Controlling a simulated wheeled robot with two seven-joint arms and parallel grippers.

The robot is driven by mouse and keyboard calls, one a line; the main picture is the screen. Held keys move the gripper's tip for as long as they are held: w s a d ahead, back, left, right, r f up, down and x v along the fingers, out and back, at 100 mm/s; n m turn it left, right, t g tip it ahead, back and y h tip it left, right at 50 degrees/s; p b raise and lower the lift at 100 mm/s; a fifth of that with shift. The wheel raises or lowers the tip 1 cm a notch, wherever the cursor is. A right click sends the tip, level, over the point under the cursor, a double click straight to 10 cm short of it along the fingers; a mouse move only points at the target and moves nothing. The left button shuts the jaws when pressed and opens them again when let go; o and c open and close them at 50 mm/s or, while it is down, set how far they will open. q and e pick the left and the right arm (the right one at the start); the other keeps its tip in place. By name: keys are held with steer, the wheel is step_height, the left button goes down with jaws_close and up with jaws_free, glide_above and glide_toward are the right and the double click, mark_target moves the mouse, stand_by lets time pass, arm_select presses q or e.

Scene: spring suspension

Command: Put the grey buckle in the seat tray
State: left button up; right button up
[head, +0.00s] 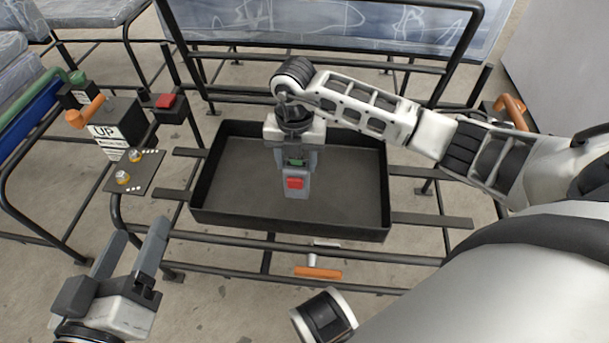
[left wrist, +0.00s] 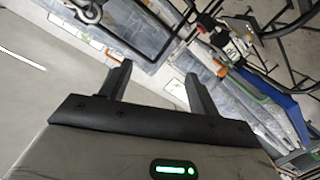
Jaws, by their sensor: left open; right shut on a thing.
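The grey buckle (head: 298,184) has a red button on its face. My right gripper (head: 297,165) is shut on it and points down over the seat tray (head: 345,165). The tray is a black, shallow, open box on the metal frame. The buckle shows inside the tray's outline, near its middle; whether it touches the tray floor I cannot tell. My left gripper (head: 134,242) is open and empty, in front and to the left of the tray. In the left wrist view its two fingers (left wrist: 158,85) are apart with nothing between them.
An orange lever (head: 318,272) sits below the tray's front edge. To the left are a box marked UP (head: 108,130), a red button (head: 166,101) and a plate with yellow knobs (head: 135,171). Black rails surround the tray, whose visible floor is otherwise clear.

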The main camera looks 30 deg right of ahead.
mark_target(305, 160)
steer(key=d+f+b, duration=0.1)
steer(key=d+f, duration=0.1)
steer(key=shift+f, duration=0.4)
arm_select(q)
steer(key=shift+w+a+r+m+t+h+b, duration=0.15)
steer(key=shift+w+r+m+t+b, duration=0.15)
steer(key=shift+r, duration=0.2)
steer(key=shift+w+d+r+m+t+h+b, duration=0.1)
steer(key=shift+w+r+t+h+b, duration=0.15)
steer(key=shift+r+t, duration=0.25)
steer(key=shift+w+a+r+m+t+h+b, duration=0.1)
steer(key=shift+w+r+m+t+b, duration=0.1)
steer(key=shift+r+t+b, duration=0.25)
arm_select(e)
steer(key=shift+f, duration=1.25)
steer(key=shift+f, duration=0.1)
steer(key=o, duration=1.4)
steer(key=shift+f, duration=0.1)
arm_select(q)
steer(key=shift+r, duration=0.2)
